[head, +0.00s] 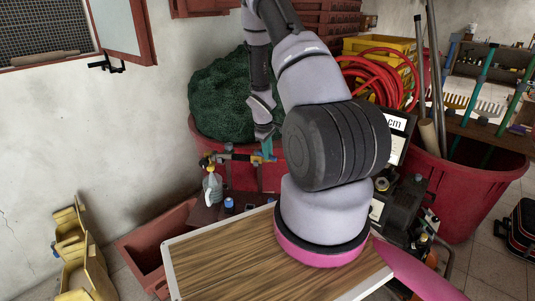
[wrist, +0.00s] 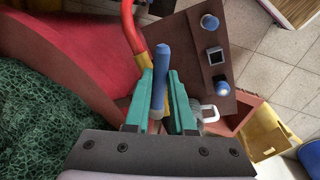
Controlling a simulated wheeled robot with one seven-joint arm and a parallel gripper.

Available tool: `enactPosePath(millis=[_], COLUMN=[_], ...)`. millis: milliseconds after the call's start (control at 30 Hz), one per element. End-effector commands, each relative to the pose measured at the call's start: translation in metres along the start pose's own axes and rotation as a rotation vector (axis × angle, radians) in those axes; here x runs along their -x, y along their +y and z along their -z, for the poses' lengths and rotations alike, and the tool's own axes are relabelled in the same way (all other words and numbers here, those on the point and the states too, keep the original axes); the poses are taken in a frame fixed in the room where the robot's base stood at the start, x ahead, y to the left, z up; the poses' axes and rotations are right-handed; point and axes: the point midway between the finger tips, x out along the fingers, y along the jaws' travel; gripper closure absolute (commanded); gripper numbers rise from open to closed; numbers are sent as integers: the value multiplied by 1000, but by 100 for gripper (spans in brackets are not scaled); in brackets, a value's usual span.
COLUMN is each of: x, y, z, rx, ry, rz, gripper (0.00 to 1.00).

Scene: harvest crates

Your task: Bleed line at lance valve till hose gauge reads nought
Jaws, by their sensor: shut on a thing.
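My gripper (wrist: 163,88) has teal fingers closed on a blue lever (wrist: 161,65), which stands between them in the wrist view. A red hose (wrist: 129,22) with a yellow fitting (wrist: 140,52) runs in just beyond the lever. In the head view my gripper (head: 267,150) reaches down to a dark shelf, at the right end of a pipe-like lance assembly (head: 238,156). My arm hides part of it. A round brass-rimmed dial (head: 382,184) shows on the dark machine at right; its reading is too small to tell.
The brown shelf (wrist: 203,58) carries blue-topped pieces and a square socket. A spray bottle (head: 212,187) stands beside the lance. A wooden tabletop (head: 215,257) lies in front, a green net heap (head: 222,95) behind, and a red tub (head: 455,190) at right.

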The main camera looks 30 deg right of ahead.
Motion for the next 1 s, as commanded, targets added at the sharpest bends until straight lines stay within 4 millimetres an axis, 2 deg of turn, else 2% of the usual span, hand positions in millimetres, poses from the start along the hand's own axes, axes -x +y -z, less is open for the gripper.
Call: enactPosePath(millis=[300, 333, 400, 767, 867, 1000], x=[0, 0, 0, 3, 14, 42], y=[1, 1, 1, 1, 1, 2], z=[0, 0, 0, 0, 1, 1], rx=[0, 0, 0, 0, 0, -1], ry=[1, 1, 1, 1, 3, 5], rz=[-1, -1, -1, -1, -2, -3], gripper=[100, 70, 47, 47, 47, 47])
